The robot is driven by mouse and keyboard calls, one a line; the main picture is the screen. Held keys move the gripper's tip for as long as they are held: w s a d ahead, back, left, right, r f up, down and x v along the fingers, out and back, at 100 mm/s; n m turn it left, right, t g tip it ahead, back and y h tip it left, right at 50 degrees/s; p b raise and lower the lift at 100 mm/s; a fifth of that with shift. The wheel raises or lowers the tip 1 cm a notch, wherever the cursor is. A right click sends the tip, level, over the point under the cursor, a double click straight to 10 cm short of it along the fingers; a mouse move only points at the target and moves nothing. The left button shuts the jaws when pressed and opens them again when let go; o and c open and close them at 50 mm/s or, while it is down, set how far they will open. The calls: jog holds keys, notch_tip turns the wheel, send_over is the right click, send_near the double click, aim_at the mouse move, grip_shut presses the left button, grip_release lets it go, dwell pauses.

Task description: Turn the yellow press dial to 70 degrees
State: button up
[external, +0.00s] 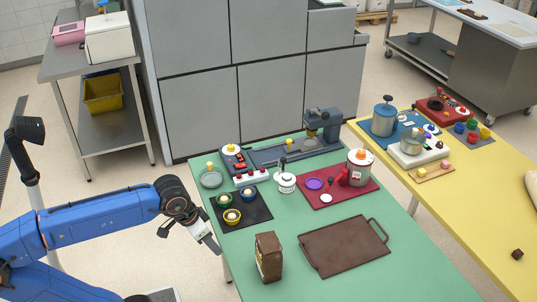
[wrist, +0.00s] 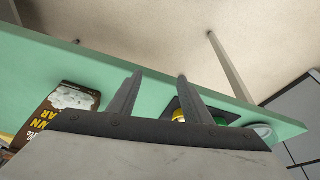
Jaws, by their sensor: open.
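A small yellow dial on a pale disc (external: 231,148) sits on a dark control box at the back left of the green table, joined to a blue-grey press (external: 322,127). A second small yellow part (external: 289,142) shows on the press bed; I cannot tell which one is the press dial. No marking or angle is readable. My gripper (external: 214,246) is open and empty near the table's left edge, left of and nearer than the dial. In the wrist view its two fingers (wrist: 160,77) stand apart with nothing between them. The dial is not recognisable there.
A brown sugar bag (external: 268,257) stands at the front left; it also shows in the wrist view (wrist: 65,108). A dark mat (external: 255,213) with small bowls lies between my gripper and the press. A brown tray (external: 342,246) and a red mat (external: 325,203) lie to the right.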

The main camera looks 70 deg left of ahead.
jog(key=w+a+r+n+g, duration=0.1)
jog(key=w+a+r+n, duration=0.2)
jog(key=w+a+r, duration=0.5)
notch_tip(320, 180, up, 12)
jog(key=n+g, duration=0.3)
jog(key=n, duration=0.5)
send_over(231, 145)
jog(key=shift+h, duration=0.3)
notch_tip(231, 145, down, 17)
jog(key=shift+s+d+f, duration=0.1)
jog(key=c, duration=1.1)
